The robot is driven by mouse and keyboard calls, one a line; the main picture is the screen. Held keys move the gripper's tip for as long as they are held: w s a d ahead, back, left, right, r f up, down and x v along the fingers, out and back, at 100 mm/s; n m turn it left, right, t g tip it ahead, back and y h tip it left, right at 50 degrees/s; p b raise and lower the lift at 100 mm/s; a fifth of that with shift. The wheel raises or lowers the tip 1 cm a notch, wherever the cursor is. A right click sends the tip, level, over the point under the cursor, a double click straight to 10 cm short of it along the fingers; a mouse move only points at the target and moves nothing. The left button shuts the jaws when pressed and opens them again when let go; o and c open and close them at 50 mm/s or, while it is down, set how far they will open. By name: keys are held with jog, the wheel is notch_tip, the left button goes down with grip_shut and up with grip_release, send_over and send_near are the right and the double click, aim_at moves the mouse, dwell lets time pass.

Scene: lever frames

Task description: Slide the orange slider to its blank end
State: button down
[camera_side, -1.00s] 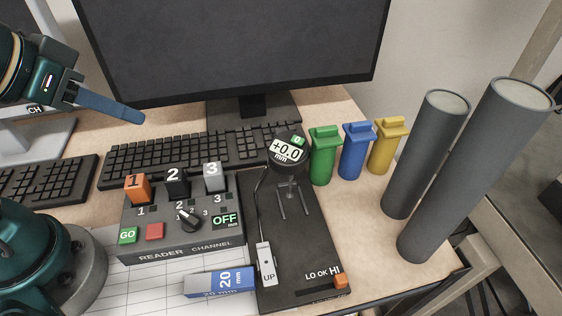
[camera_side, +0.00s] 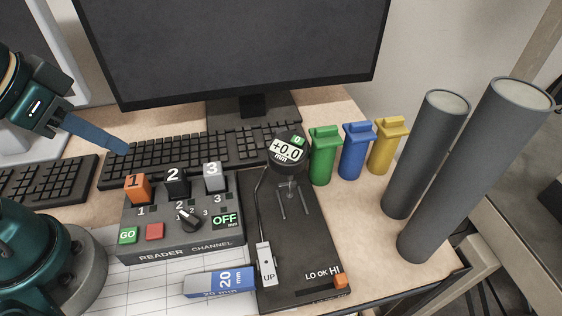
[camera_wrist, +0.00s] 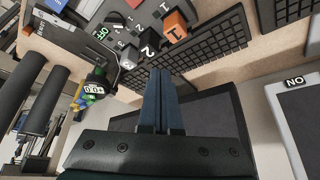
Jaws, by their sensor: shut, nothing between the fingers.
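The orange slider (camera_side: 341,281) is a small block at the right end of a short slot near the front right corner of the dark gauge plate (camera_side: 309,230). The slot's left part looks empty. My gripper (camera_side: 124,149) has blue fingers, shut and empty, over the keyboard at the left, well apart from the slider. The fingers also show pressed together in the wrist view (camera_wrist: 160,73).
The reader box (camera_side: 180,225) with numbered blocks 1, 2 and 3 stands between my gripper and the gauge plate. The dial gauge (camera_side: 288,151) rises at the plate's back. Green, blue and yellow bins (camera_side: 387,147) and two tall grey cylinders (camera_side: 420,155) stand at the right.

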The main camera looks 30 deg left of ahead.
aim_at(341, 278)
jog(key=c, duration=1.5)
grip_release()
jog(key=shift+c, duration=0.2)
